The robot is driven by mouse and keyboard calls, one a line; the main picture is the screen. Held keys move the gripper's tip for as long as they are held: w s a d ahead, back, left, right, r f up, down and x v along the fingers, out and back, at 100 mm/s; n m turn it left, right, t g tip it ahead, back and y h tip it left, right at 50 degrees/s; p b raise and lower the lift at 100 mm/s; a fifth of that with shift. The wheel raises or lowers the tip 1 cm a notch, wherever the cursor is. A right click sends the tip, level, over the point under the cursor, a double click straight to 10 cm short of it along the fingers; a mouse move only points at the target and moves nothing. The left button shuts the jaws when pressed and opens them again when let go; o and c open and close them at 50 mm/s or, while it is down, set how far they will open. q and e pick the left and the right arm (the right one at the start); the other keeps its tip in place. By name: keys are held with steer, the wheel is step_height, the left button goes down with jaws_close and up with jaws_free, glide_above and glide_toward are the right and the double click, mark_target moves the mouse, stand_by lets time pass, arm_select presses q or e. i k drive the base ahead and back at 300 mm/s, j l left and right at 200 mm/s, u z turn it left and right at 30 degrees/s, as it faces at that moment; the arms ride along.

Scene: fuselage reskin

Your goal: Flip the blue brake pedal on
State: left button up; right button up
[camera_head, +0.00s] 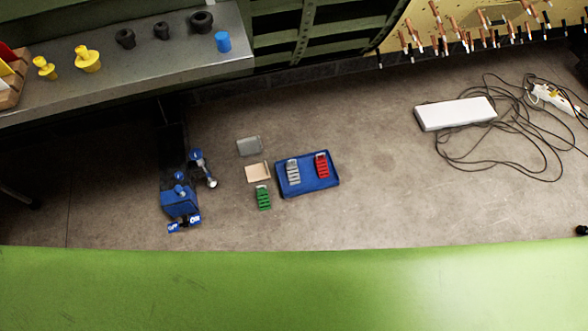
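A blue device (180,204) stands on the floor left of centre, at the end of a dark flat strip. At its near end are two blue pedals with white lettering. The left pedal (173,227) seems to read OFF and the right pedal (194,219) seems to read ON. They are small, and I cannot tell which one is pressed. Neither of my grippers shows in the head view.
A blue tray (334,184) holds a grey and a red slotted piece; a green one (263,197) lies beside it. A white box (455,113) and loose cables (530,150) lie right. A metal bench (60,104) stands upper left. A green surface (290,290) spans the front.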

mark_target(196, 219)
steer(key=u, duration=1.45)
